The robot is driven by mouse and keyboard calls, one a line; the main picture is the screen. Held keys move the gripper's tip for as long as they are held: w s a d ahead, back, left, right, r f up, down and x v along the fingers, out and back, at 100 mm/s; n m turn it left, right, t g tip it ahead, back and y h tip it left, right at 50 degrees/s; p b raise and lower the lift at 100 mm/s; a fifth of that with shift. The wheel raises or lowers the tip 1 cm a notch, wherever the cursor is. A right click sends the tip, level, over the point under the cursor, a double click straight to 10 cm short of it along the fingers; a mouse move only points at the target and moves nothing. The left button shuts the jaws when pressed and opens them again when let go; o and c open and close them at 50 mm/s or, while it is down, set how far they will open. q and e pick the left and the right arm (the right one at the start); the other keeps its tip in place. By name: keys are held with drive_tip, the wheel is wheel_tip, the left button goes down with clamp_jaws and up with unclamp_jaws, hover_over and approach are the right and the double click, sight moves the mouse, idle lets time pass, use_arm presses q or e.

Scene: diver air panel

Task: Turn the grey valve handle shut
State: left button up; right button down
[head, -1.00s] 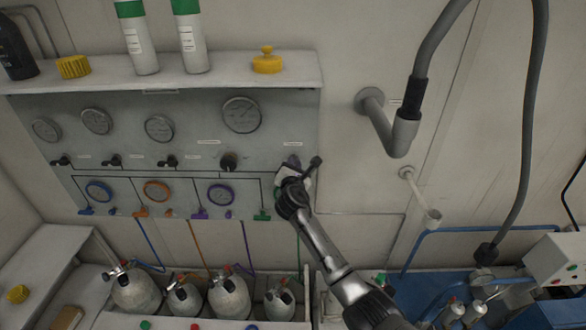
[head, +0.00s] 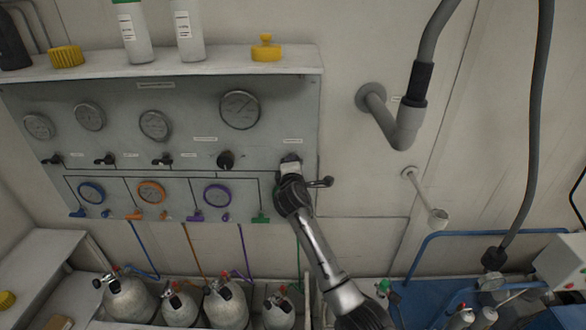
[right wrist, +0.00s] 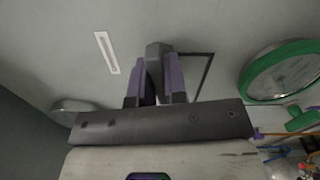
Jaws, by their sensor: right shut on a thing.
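The grey valve handle (right wrist: 157,60) shows in the right wrist view as a grey block between the two purple-grey fingers of my right gripper (right wrist: 158,80). The fingers are shut on it, one on each side. In the head view my right gripper (head: 290,168) is at the right end of the grey gauge panel (head: 120,178), under a small white label. It hides the valve there, so I cannot tell the handle's exact angle from that view. My left gripper is out of view.
A green-rimmed gauge (right wrist: 285,75) is close beside the gripper in the right wrist view. Black knobs such as this one (head: 226,160) line the panel to the left. A grey pipe (head: 400,130) sticks out of the wall to the right. Gas cylinders (head: 228,303) stand below.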

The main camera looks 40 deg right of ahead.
drive_tip(key=shift+m+b, duration=0.4)
drive_tip(key=shift+m, duration=0.5)
drive_tip(key=c, duration=1.1)
unclamp_jaws()
drive_tip(key=shift+c, duration=0.2)
drive_tip(key=b+v, duration=0.1)
drive_tip(key=v, duration=1.3)
drive_tip(key=shift+b, duration=0.35)
